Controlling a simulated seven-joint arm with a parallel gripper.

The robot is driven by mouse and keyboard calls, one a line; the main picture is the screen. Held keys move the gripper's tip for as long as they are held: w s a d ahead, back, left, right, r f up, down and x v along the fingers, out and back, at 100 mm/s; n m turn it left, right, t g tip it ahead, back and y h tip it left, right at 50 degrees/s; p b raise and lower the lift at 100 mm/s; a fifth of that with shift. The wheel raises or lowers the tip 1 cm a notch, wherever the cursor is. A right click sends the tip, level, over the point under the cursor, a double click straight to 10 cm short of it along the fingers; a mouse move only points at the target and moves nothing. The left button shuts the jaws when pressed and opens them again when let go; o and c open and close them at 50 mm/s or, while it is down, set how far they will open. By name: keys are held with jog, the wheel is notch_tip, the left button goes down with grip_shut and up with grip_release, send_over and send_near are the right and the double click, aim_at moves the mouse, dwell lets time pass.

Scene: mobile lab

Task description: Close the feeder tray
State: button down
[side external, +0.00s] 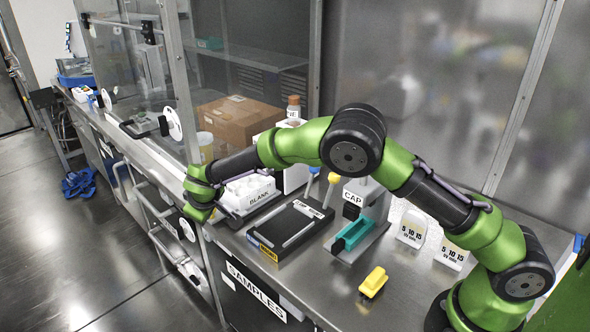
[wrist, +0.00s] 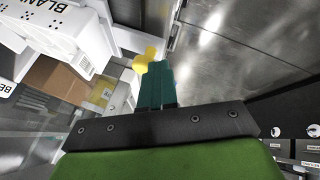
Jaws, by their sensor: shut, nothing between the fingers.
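A white block labelled BLANK (side external: 248,193), with rounded white pieces on top, sits on a dark tray-like base (side external: 262,208) at the left of the bench. I cannot tell for certain which part is the feeder tray. My gripper's green hand (side external: 199,196) is at the left of this block, by the bench's front edge; its fingers are hidden in the side view. In the wrist view, the teal fingers (wrist: 156,72) are shut and empty. A small yellow shape (wrist: 147,60) shows at their tips; contact is unclear. The BLANK block (wrist: 75,28) shows at upper left.
A black flat device (side external: 291,228) with two pale rails lies right of the block. A teal holder (side external: 353,235) and a yellow piece (side external: 373,282) are further right. A cardboard box (side external: 238,122) stands behind. The SAMPLES drawer front (side external: 256,292) is below the bench edge.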

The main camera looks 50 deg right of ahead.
aim_at(253, 186)
jog(key=d, duration=1.5)
